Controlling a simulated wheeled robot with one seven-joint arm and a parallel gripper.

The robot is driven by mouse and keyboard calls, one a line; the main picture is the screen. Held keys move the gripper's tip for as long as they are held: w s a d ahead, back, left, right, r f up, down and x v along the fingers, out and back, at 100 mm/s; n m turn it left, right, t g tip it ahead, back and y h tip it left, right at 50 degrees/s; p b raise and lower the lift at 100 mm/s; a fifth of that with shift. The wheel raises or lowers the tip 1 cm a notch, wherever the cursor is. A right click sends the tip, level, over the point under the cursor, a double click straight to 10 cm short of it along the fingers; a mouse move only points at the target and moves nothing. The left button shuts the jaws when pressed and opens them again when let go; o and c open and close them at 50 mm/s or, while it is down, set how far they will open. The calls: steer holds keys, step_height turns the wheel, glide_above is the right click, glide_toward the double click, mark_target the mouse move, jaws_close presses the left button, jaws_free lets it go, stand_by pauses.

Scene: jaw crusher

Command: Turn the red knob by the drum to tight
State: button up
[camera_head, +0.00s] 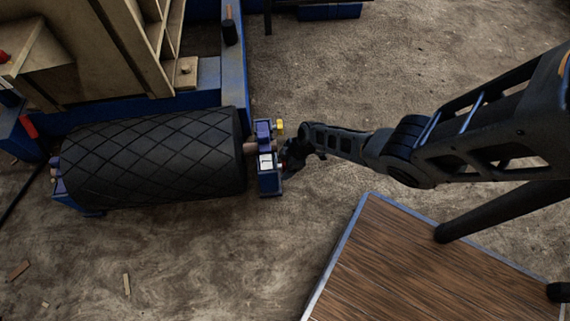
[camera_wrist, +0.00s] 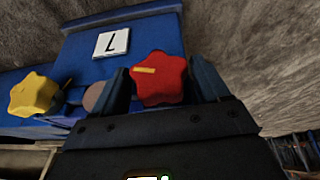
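The red knob (camera_wrist: 160,82) is star-shaped with a yellow mark pointing left in the wrist view. It sits between the two fingers of my gripper (camera_wrist: 163,88), with one finger close on each side. I cannot tell whether the fingers press on it. In the head view my gripper (camera_head: 290,160) is at the blue bracket (camera_head: 268,185) on the right end of the black drum (camera_head: 150,155), and largely hides the red knob.
A yellow star knob (camera_wrist: 33,95) stands left of the red one in the wrist view, near a white label (camera_wrist: 112,43) on the blue bracket. A wood-topped table (camera_head: 430,265) stands at the lower right. Bare ground surrounds the bracket's right side.

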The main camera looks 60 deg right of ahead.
steer(key=c, duration=0.8)
steer(key=shift+o, duration=0.2)
steer(key=g+y+b, duration=0.1)
steer(key=b, duration=0.1)
steer(key=y+b, duration=0.1)
steer(key=b, duration=0.1)
steer(key=shift+w+f+m+g+b, duration=0.1)
steer(key=shift+f+m+g+b, duration=0.2)
steer(key=shift+f+g+b, duration=0.1)
steer(key=g+y+b, duration=0.1)
steer(key=b, duration=0.1)
steer(key=shift+d+r+y+b, duration=0.1)
steer(key=shift+y+b, duration=0.2)
steer(key=shift+y, duration=0.1)
steer(key=shift+r+m+g+y+b, duration=0.15)
steer(key=shift+m+g+y+b, duration=0.2)
steer(key=shift+b, duration=0.5)
steer(key=shift+r, duration=0.1)
